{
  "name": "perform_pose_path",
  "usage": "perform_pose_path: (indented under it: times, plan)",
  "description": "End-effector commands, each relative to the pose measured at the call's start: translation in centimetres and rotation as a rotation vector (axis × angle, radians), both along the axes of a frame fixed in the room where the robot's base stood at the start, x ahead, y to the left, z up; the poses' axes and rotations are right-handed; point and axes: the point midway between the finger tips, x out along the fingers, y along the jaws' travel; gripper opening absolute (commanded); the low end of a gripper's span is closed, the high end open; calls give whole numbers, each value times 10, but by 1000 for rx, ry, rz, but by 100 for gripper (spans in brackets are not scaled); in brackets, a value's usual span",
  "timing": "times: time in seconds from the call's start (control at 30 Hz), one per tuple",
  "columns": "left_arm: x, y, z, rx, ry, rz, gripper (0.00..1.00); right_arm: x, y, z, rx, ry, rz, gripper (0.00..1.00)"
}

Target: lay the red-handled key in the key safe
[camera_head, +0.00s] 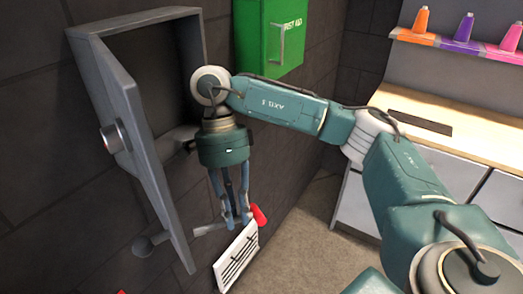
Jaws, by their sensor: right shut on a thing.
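The key safe (128,120) is a grey metal box on the dark wall at the left. Its door stands open toward me, with a red-and-silver knob (112,137), and its inside is dark. My right gripper (236,218) points down, below and to the right of the safe's opening. It is shut on the red-handled key (259,215). The red handle sticks out to the right of the fingers and a grey shaft shows to the left. The fingers hide the key's middle. My left gripper is out of view.
A white card with dark lines (237,258) is just below the key; I cannot tell whether it is attached. A green first-aid box (268,38) hangs right of the safe. A wooden-topped counter (470,130) and a shelf with colored bottles (462,45) stand at right.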

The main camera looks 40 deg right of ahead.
Motion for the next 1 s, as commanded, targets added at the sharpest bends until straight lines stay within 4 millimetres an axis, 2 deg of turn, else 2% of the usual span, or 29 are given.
perform_pose_path:
  times: [0.47,0.7,0.83,1.0]
  plan:
    - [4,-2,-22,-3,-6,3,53,4,-12,69,136,147,-917,0]
    - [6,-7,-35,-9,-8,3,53,-7,-18,113,296,166,-1491,0]
    - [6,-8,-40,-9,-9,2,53,-14,-19,132,378,161,-1709,0]
    - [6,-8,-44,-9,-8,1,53,-20,-19,147,451,153,-1873,0]
